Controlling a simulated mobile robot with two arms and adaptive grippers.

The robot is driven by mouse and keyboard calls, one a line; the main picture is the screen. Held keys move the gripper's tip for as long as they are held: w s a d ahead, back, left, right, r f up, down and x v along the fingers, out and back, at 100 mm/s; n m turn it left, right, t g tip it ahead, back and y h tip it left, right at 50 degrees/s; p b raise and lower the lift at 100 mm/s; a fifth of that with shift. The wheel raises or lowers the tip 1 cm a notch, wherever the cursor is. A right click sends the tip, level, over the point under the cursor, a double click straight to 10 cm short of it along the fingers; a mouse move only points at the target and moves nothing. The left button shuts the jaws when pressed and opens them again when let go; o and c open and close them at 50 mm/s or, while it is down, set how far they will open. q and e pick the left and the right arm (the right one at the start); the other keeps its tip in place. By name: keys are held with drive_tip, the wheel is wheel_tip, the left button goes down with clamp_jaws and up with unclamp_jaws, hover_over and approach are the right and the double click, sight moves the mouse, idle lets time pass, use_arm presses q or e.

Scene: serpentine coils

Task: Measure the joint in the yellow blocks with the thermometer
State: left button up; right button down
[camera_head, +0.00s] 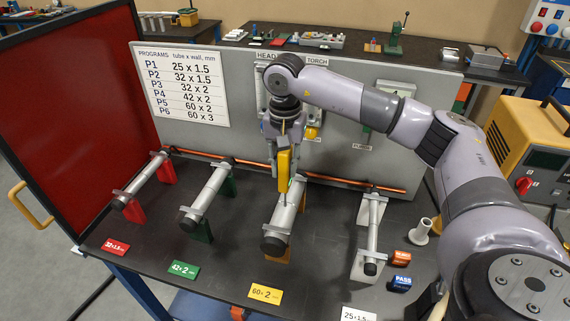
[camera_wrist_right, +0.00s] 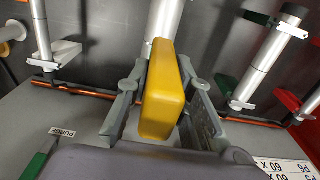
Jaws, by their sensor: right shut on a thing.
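My right gripper (camera_head: 284,158) is shut on the yellow thermometer (camera_head: 284,172) and holds it upright, nose down. In the wrist view the thermometer (camera_wrist_right: 165,88) sits between the two grey fingers (camera_wrist_right: 160,112). Its lower end is over the upper part of the grey tube (camera_head: 282,217) that lies in the yellow blocks (camera_head: 284,257). I cannot tell whether it touches the tube. The blocks are mostly hidden beneath the tube. The joint itself is not clearly visible. My left gripper is not in view.
Other tubes lie in red blocks (camera_head: 136,210), green blocks (camera_head: 203,232) and white blocks (camera_head: 363,267) on either side. A copper rail (camera_head: 330,181) runs behind them. A grey panel with a programs sheet (camera_head: 180,83) stands at the back.

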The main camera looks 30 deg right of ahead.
drive_tip(key=shift+r+p, duration=1.55)
drive_tip(key=shift+r, duration=1.4)
drive_tip(key=shift+f, duration=0.1)
